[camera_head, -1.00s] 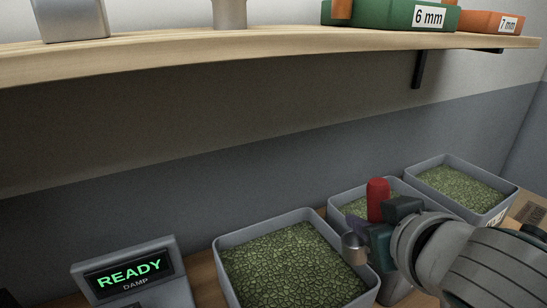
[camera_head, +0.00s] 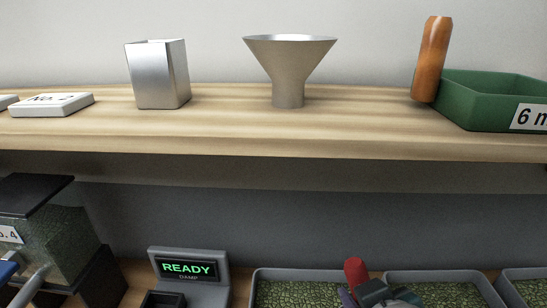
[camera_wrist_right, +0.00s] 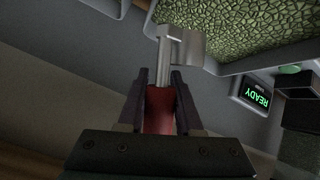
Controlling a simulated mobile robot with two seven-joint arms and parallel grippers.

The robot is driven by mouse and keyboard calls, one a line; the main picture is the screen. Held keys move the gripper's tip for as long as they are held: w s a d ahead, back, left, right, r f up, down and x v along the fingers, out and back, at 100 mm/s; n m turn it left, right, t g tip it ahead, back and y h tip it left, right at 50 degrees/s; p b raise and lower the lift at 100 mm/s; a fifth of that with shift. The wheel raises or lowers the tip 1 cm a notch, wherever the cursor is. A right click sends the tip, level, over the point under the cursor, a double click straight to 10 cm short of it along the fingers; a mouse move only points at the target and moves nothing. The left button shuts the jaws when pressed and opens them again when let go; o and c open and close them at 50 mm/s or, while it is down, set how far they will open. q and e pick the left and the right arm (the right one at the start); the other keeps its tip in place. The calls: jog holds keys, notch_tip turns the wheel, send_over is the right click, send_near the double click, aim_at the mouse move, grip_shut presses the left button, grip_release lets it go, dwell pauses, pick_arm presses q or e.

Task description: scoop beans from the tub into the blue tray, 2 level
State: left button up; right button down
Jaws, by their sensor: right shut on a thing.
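My right gripper (camera_wrist_right: 161,80) is shut on the red handle (camera_wrist_right: 160,112) of a metal scoop. In the right wrist view, the scoop's cup (camera_wrist_right: 186,47) overlaps the edge of a grey tub (camera_wrist_right: 207,69) of green beans. I cannot tell whether they touch, and the inside of the cup is hidden.
A wooden shelf (camera_head: 230,138) crosses above the bench. It bears a metal cup (camera_head: 158,78), a funnel (camera_head: 289,70), an orange cylinder (camera_head: 432,60) and a green bin (camera_head: 480,105). Below stand a READY display (camera_head: 188,268), a bean-filled container (camera_head: 50,240) and more bean tubs (camera_head: 440,287).

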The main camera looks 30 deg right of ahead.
jog(key=w+f+b, duration=0.1)
jog(key=f+b, duration=0.2)
jog(key=f, duration=0.1)
jog(key=w+a+f+g+b, duration=0.1)
jog(key=f+b, duration=0.3)
jog(key=f+n+g+b, duration=0.1)
jog(key=f+b, duration=0.2)
jog(key=f, duration=0.1)
jog(key=shift+w+a+h, duration=0.15)
jog(key=shift+w+h, duration=0.15)
jog(key=shift+w, duration=0.1)
jog(key=shift+w+a+r+m+t+y+b, duration=0.1)
jog(key=shift+w+r+m+t+y+b, duration=0.2)
jog(key=shift+r+t+b, duration=0.3)
jog(key=shift+w+a+r+m+t+y+b, duration=0.15)
jog(key=shift+r+m+t+b, duration=0.3)
jog(key=shift+r+t, duration=0.4)
jog(key=shift+w+a+r+m+t+y+b, duration=0.15)
jog(key=shift+w+r+m+t+b, duration=0.15)
jog(key=shift+r+t+b, duration=0.3)
jog(key=shift+r, duration=0.15)
notch_tip(320, 180, up, 7)
jog(key=p, duration=0.7)
jog(key=shift+r, duration=0.2)
